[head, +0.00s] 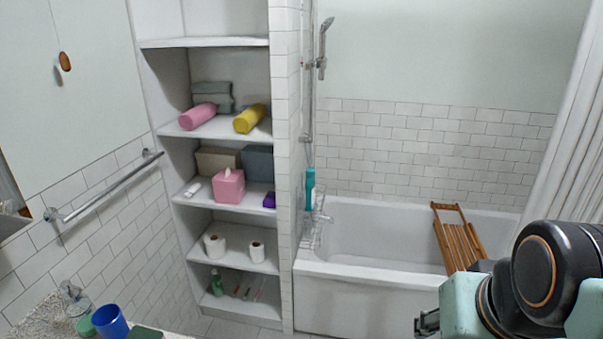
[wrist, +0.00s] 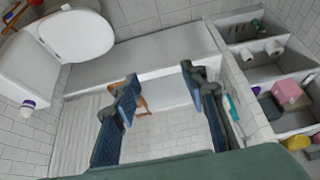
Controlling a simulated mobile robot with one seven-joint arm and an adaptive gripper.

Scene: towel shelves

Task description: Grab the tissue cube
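The tissue cube is a pink box (head: 229,186) with a white tissue at its top. It stands on the middle shelf, near the front edge, in the head view. It also shows in the wrist view as a pink box (wrist: 288,93) at the right side. My gripper (wrist: 158,82) is open and empty in the wrist view, with its two fingers well apart. It is far from the tissue cube. In the head view only part of my gripper (head: 427,323) shows at the bottom right, beside my arm.
Rolled towels (head: 198,117) lie above, paper rolls (head: 257,250) below. A tiled wall edge (head: 283,170) separates the shelves from the bathtub (head: 340,270). A towel rail (head: 105,187) is left.

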